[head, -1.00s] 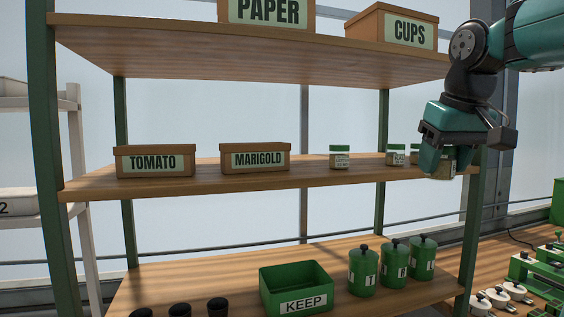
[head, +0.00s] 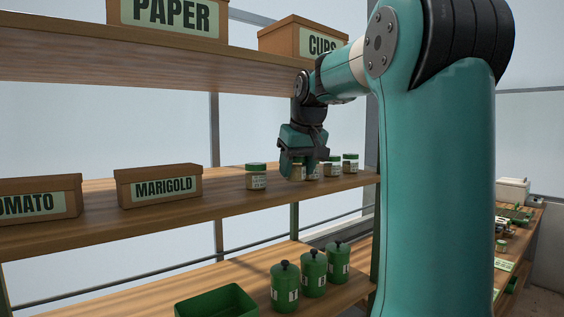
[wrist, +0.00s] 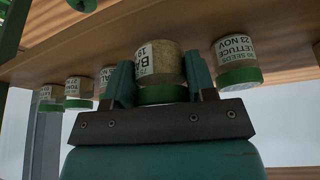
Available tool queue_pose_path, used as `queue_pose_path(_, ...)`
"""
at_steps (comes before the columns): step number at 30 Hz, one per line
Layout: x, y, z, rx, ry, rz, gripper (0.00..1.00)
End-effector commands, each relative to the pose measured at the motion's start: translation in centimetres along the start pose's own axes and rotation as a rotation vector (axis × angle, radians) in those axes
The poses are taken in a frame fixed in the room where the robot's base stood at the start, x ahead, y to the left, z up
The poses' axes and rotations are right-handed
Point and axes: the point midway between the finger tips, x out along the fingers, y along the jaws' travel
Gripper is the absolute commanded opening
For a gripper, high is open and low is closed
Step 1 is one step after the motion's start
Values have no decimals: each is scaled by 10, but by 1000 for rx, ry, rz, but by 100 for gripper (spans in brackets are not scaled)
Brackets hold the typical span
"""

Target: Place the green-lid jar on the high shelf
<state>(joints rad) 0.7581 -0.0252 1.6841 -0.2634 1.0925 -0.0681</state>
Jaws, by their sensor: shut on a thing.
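My gripper (head: 298,170) is shut on a green-lid jar (wrist: 160,62) with a white label starting "BA". In the wrist view, which looks upside down, a finger lies on each side of the jar at its lid end. The jar is upright at the middle shelf (head: 223,198), between a lettuce jar (wrist: 238,58) and a group of similar jars. Its base looks at or very near the board; I cannot tell if it touches. The upper shelf (head: 190,64) is above, and my arm hides its right end.
A green-lid jar (head: 256,178) stands left of my gripper; several, including one (head: 350,164), stand right of it. A MARIGOLD box (head: 160,187) sits further left. PAPER (head: 168,14) and CUPS (head: 300,40) boxes are on the upper shelf. Green canisters (head: 313,273) stand below.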

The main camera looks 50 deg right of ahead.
Motion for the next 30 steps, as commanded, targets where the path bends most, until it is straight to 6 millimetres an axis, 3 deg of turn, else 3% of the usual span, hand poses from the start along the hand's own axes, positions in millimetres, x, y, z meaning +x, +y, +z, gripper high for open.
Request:
queue_pose_path(7,8,-1,-23,-3,-2,-2,26)
queue_pose_path(13,20,-1,-56,-3,-3,-2,26)
queue_pose_path(18,35,-1,-47,-2,0,-1,26)
queue_pose_path(28,40,-1,-45,-2,0,-1,26)
queue_pose_path(29,39,-1,-45,-2,0,-1,55)
queue_pose_path(30,38,-1,-45,-2,0,-1,65)
